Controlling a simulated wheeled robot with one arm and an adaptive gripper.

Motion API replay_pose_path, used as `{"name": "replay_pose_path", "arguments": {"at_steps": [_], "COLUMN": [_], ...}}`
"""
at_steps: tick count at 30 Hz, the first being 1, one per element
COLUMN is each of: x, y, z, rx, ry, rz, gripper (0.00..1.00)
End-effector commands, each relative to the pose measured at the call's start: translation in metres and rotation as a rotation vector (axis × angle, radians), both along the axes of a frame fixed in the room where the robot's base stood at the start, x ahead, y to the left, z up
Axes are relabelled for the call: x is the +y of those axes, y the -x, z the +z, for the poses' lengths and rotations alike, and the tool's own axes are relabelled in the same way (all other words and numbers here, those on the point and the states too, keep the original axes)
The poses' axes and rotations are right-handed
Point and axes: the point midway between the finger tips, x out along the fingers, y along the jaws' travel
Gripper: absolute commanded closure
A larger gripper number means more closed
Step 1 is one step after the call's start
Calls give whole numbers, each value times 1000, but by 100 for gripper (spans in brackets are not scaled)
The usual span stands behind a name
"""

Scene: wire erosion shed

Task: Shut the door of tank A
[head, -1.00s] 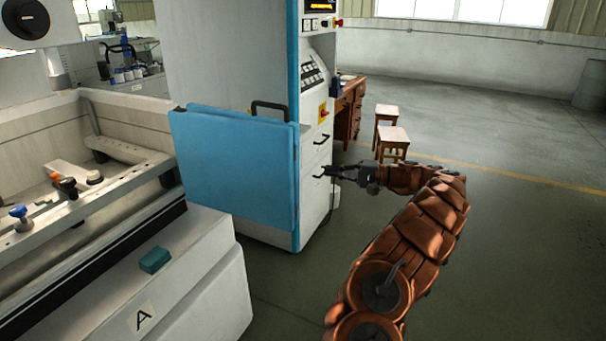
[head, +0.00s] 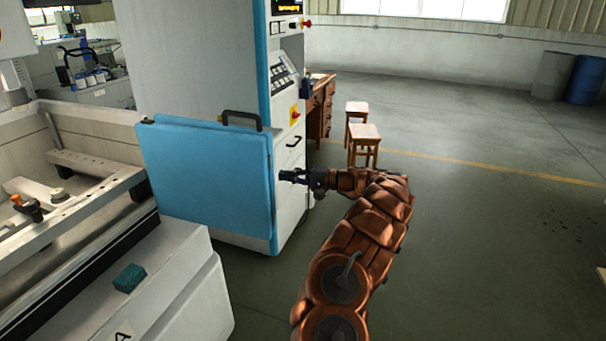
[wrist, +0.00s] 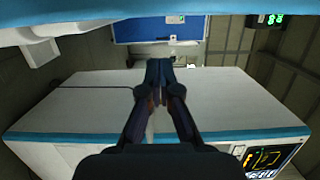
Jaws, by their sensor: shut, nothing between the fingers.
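The door of tank A is a flat blue panel (head: 205,180) in the head view, standing open at the tank's far right end. A black bar handle (head: 241,118) is at its top edge, near the right corner. Tank A (head: 95,115) is a pale open trough at left; its label "A" (head: 123,335) is cut by the lower edge. My gripper (head: 285,176) is shut and empty, just right of the door's right edge; I cannot tell whether they touch. In the wrist view my shut fingers (wrist: 158,75) point ahead, with a blue edge along the top.
A white and blue control cabinet (head: 190,60) stands behind the door. Beyond it are a wooden desk (head: 320,105) and two stools (head: 365,132). A teal block (head: 129,278) lies on the tank's front ledge. The floor at right is open, with barrels (head: 585,80) far back.

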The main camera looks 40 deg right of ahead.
Motion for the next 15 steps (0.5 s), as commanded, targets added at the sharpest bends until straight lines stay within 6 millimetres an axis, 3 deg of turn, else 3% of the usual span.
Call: {"name": "replay_pose_path", "arguments": {"at_steps": [15], "x": [27], "y": [19], "z": [3], "rx": [-3], "ry": [-3], "rz": [-2], "gripper": [100]}}
